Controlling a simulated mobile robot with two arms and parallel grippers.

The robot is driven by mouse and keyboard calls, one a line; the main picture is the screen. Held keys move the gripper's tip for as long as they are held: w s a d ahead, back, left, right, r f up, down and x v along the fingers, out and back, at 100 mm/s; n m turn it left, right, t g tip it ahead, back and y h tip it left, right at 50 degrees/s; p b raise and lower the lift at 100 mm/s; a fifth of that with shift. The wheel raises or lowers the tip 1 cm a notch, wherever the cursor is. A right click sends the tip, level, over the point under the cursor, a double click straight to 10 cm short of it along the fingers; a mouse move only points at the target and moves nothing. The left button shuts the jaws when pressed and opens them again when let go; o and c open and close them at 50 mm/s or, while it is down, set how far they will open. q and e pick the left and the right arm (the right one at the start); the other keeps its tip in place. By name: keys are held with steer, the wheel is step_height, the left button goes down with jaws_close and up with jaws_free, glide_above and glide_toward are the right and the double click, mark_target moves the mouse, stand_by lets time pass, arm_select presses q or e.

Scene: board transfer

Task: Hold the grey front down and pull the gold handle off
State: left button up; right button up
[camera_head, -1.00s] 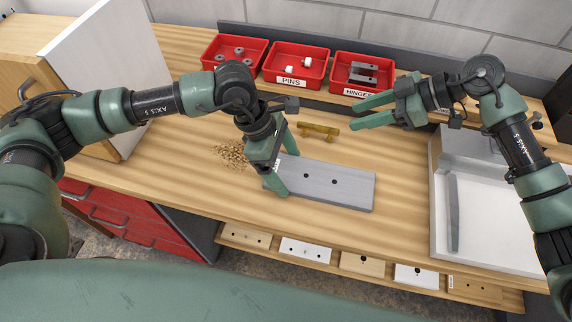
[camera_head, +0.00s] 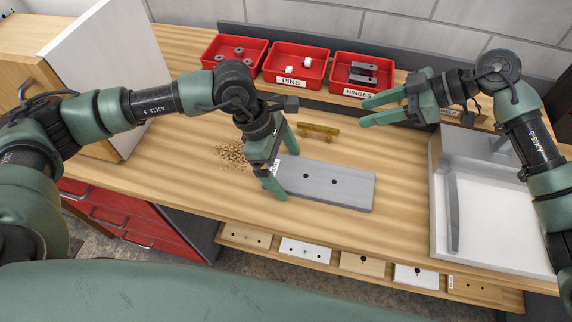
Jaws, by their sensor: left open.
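The grey front (camera_head: 335,184) lies flat on the wooden bench, with two dark holes showing in its face. The gold handle (camera_head: 318,131) lies on the bench behind the grey front, apart from it. My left gripper (camera_head: 280,166) is open, pointing down at the left end of the grey front, with its fingers on either side of that end. It hides part of that end; I cannot tell whether it touches. My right gripper (camera_head: 366,112) is open and empty, above the bench to the right of the handle, with its fingers pointing left.
Red bins (camera_head: 297,64) of parts stand along the back. A white tray (camera_head: 490,215) with a grey strip is at the right. Wood chips (camera_head: 232,154) lie left of the grey front. A cabinet with a white door (camera_head: 118,75) stands at the left.

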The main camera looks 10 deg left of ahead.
arm_select(q)
steer(key=v, duration=1.2)
